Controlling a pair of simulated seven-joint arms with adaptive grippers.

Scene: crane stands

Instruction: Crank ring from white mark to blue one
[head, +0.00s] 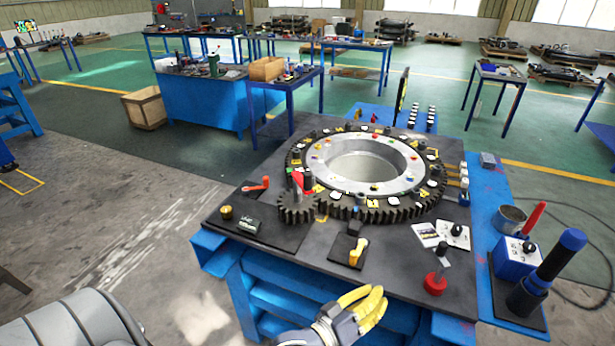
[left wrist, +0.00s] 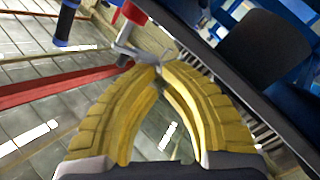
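The big dark toothed ring (head: 400,208) lies flat on the stand's top (head: 310,250), around a silver inner ring (head: 330,170). Small white, yellow and other coloured marks sit on both; I cannot tell which white and blue marks are meant. A small pinion gear (head: 297,209) meshes with the ring at its left, with a red part (head: 304,183) beside it. My left gripper (head: 378,290), with yellow fingers, is in front of the stand's near edge, apart from the ring. In the left wrist view its fingertips (left wrist: 160,69) meet, with a grey metal piece just beyond. My right gripper is not in view.
A red lever (head: 257,185) and a yellow lever (head: 358,251) are on the stand. A red-based knob (head: 435,283) is at its near right. A blue-topped cylinder (head: 560,256) and a metal bowl (head: 510,219) are on the blue side shelf.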

